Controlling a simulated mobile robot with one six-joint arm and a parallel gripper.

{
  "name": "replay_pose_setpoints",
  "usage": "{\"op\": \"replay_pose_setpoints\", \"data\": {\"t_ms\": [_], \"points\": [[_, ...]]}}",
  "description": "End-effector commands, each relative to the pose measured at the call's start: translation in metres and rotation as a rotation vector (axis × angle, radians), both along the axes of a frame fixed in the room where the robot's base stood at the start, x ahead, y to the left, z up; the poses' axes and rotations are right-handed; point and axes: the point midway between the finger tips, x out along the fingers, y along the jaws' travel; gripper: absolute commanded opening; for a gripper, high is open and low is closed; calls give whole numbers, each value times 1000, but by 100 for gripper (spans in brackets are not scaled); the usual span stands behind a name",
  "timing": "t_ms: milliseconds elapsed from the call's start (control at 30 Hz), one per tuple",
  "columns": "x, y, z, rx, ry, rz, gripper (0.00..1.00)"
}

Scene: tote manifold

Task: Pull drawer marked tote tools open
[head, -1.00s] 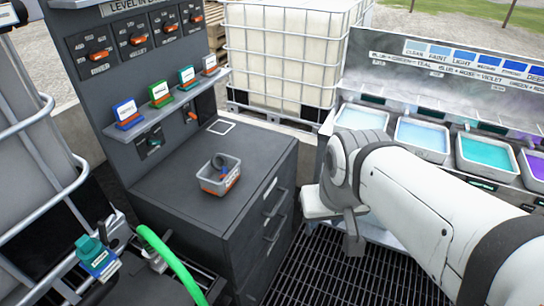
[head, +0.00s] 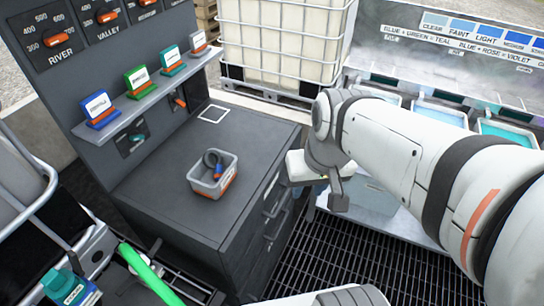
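The dark grey cabinet (head: 225,240) has drawers on its right-hand face. An upper drawer handle (head: 278,203) and a lower handle (head: 277,230) stick out from this face. A small pale label (head: 271,185) sits above the upper handle; it is too small to read, so I cannot tell which drawer is tote tools. The drawers look shut. My gripper (head: 318,183) is to the right of the cabinet, close to the upper drawer. Its fingers are partly hidden by my wrist, and I cannot tell whether it touches a handle.
A grey bin (head: 201,188) with a dark looped item stands on the cabinet top. Coloured tags stand on the shelf (head: 150,100) of the control panel. A caged white tank (head: 280,45) is behind. Coloured trays (head: 507,130) are at right. Dark grating (head: 320,250) covers the floor.

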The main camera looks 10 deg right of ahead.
Motion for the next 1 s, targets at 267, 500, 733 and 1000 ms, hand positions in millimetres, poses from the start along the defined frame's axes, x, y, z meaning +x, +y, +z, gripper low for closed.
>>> {"op": "replay_pose_setpoints", "data": {"t_ms": [267, 500, 733, 1000], "points": [[21, 21, -140, 385, 226, -54, 31], [72, 23, -230, 807, 212, -139, 31], [133, -15, -305, 1139, 4, -267, 31], [170, -62, -346, 1285, -216, -374, 31]]}}
